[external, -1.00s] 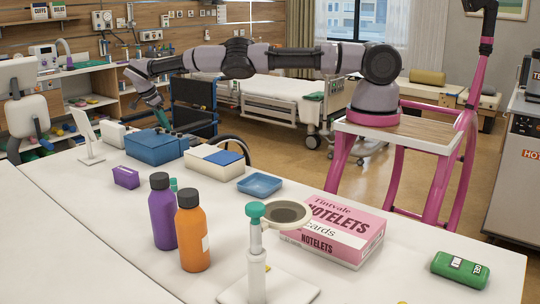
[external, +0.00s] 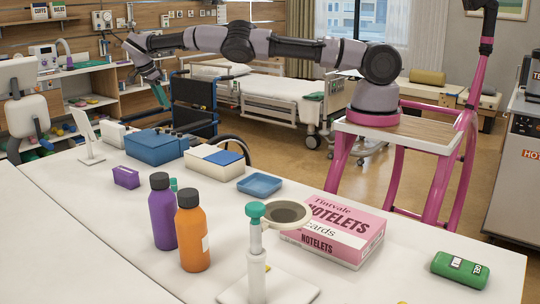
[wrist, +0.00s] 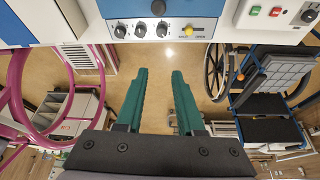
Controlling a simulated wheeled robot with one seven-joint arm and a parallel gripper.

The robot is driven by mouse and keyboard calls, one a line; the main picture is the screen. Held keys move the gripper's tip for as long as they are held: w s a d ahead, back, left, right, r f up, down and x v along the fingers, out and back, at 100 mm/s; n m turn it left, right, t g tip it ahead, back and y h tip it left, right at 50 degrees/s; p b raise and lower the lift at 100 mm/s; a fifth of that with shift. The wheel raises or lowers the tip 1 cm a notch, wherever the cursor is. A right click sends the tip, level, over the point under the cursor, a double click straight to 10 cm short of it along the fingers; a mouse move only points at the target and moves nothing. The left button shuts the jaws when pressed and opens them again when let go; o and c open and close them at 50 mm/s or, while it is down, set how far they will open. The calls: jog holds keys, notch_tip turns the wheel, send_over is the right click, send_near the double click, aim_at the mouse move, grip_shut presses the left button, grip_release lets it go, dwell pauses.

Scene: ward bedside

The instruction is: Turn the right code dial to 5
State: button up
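The blue code box (external: 153,148) stands on the white table at the left in the external view, its dial side turned away. In the wrist view its pale front panel (wrist: 174,29) shows at the top, with a row of dark dials and a yellow knob (wrist: 188,30). The right code dial (wrist: 162,30) is the dark one nearest the yellow knob. Its setting is too small to read. My gripper (wrist: 159,72) is open and empty, its two teal fingers well apart and clear of the panel. In the external view my gripper (external: 161,97) hangs above and beyond the box.
A white box with a blue lid (external: 205,165) stands right of the code box, and a small white box (external: 109,134) left of it. A wheelchair (external: 192,108) stands behind the table. Bottles, a blue tray (external: 260,186) and a pink notelets box (external: 335,238) are nearer the camera.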

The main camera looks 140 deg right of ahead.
jog(key=s+d+n+t, duration=0.2)
jog(key=s+d+n, duration=0.1)
jog(key=s+n, duration=0.35)
jog(key=n+t+h, duration=0.3)
jog(key=n+t, duration=0.3)
jog(key=n, duration=1.9)
send_near(170, 131)
jog(key=shift+m, duration=0.25)
jog(key=x, duration=0.7)
jog(key=shift+w+d, duration=0.3)
jog(key=shift+d, duration=0.15)
grip_shut()
